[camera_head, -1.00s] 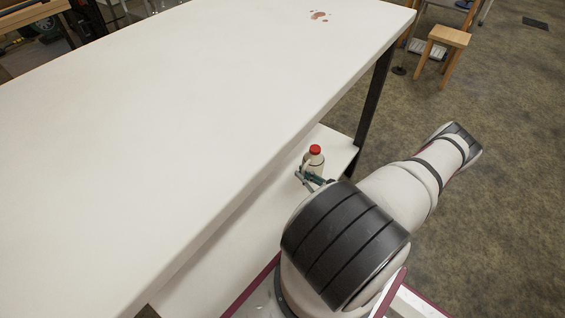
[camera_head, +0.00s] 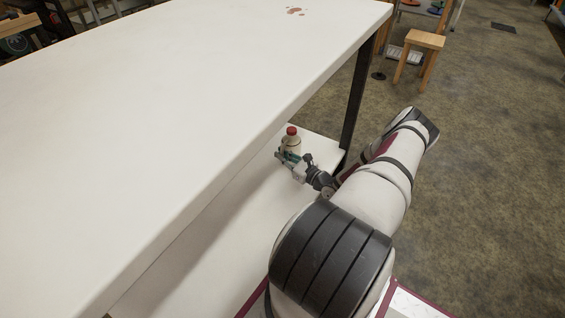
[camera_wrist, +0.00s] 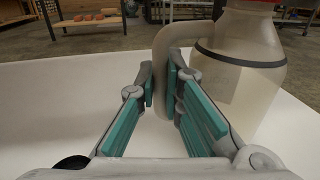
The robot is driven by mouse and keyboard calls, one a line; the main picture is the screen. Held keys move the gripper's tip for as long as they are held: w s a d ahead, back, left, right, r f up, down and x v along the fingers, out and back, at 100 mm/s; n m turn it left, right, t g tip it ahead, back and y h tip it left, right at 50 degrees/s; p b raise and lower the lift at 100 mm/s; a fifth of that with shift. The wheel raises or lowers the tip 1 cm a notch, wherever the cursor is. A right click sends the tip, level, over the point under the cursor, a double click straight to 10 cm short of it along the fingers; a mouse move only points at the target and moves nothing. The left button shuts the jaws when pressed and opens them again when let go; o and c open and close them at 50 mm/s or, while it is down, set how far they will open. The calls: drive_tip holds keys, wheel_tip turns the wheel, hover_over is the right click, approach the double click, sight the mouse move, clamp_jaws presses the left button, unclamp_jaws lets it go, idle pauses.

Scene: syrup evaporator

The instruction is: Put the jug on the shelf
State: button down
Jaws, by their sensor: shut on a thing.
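The jug (camera_head: 291,143) is a pale bottle with a red cap and a side handle. In the head view it stands upright, over or on the lower shelf (camera_head: 225,225) under the white table top. In the wrist view the jug body (camera_wrist: 240,75) fills the upper right, with a dark band round it. My gripper (camera_wrist: 168,90) has its teal pads on either side of the jug's handle (camera_wrist: 161,70) and is shut on it. In the head view my gripper (camera_head: 283,155) is beside the jug. Whether the jug's base touches the shelf cannot be told.
The white table top (camera_head: 180,100) overhangs the lower shelf. A black table leg (camera_head: 358,95) stands just right of the jug. A wooden stool (camera_head: 420,45) is farther off on the floor. The shelf surface around the jug looks clear.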

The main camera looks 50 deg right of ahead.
drive_tip(key=shift+f+b, duration=0.35)
drive_tip(key=shift+f, duration=0.55)
drive_tip(key=shift+f, duration=0.1)
drive_tip(key=c, duration=1.7)
unclamp_jaws()
drive_tip(key=s+p, duration=0.1)
drive_tip(key=s, duration=0.2)
drive_tip(key=s+a+p, duration=0.1)
drive_tip(key=s+p, duration=0.1)
drive_tip(key=s, duration=0.2)
drive_tip(key=s+p, duration=0.1)
drive_tip(key=s, duration=0.3)
drive_tip(key=shift+a, duration=0.15)
drive_tip(key=shift+s, duration=0.45)
